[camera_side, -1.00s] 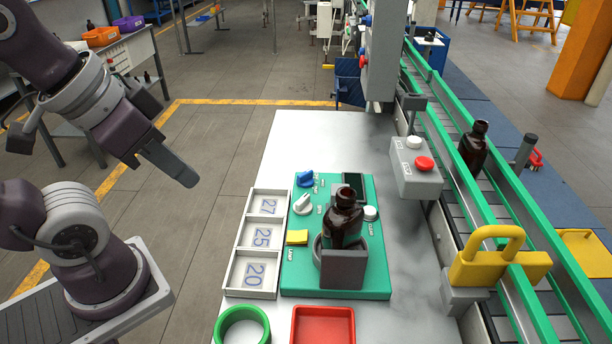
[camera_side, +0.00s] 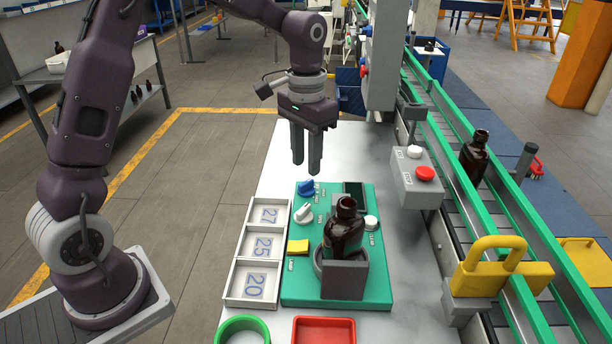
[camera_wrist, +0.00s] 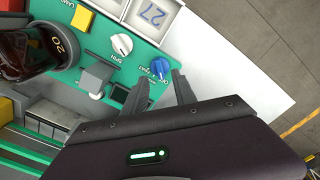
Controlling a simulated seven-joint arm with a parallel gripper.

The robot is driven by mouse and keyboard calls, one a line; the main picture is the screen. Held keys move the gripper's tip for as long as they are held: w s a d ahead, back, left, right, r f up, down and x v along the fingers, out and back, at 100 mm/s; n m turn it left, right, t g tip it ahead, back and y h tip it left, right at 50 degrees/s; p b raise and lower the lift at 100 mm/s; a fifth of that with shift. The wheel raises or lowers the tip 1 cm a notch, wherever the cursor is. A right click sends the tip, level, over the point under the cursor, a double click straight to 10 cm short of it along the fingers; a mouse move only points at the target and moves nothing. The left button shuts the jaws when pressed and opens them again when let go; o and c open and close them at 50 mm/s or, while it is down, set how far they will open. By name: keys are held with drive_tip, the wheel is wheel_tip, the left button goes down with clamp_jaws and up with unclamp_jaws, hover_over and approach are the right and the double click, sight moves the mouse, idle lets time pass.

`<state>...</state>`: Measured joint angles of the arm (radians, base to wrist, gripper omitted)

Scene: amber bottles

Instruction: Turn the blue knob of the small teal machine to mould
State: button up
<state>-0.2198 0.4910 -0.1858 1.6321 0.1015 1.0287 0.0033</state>
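The small teal machine (camera_side: 290,287) lies on the pale worktop. Its blue knob (camera_side: 306,188) is at the far left corner, behind a white knob (camera_side: 303,213). The blue knob also shows in the wrist view (camera_wrist: 160,67), with small lettering beside it too small to read surely. My gripper (camera_side: 307,168) points down just above the blue knob, its two fingers apart and empty. In the wrist view the fingertips (camera_wrist: 164,78) appear close beside the knob; I cannot tell whether they touch it.
A dark amber bottle (camera_side: 343,228) stands in a grey holder on the machine. A numbered tray (camera_side: 233,293) is to the left. A green ring (camera_side: 243,322) and red tray (camera_side: 324,318) lie in front. A grey button box (camera_side: 415,188) and conveyor (camera_side: 510,183) are right.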

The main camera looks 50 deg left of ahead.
sight(306, 182)
wheel_tip(306, 182, down, 5)
drive_tip(key=shift+r, duration=0.1)
clamp_jaws()
drive_tip(key=shift+m, duration=0.3)
drive_tip(key=m, duration=0.3)
drive_tip(key=shift+m, duration=0.3)
drive_tip(key=shift+r+m, duration=0.1)
drive_tip(key=shift+m, duration=2.1)
unclamp_jaws()
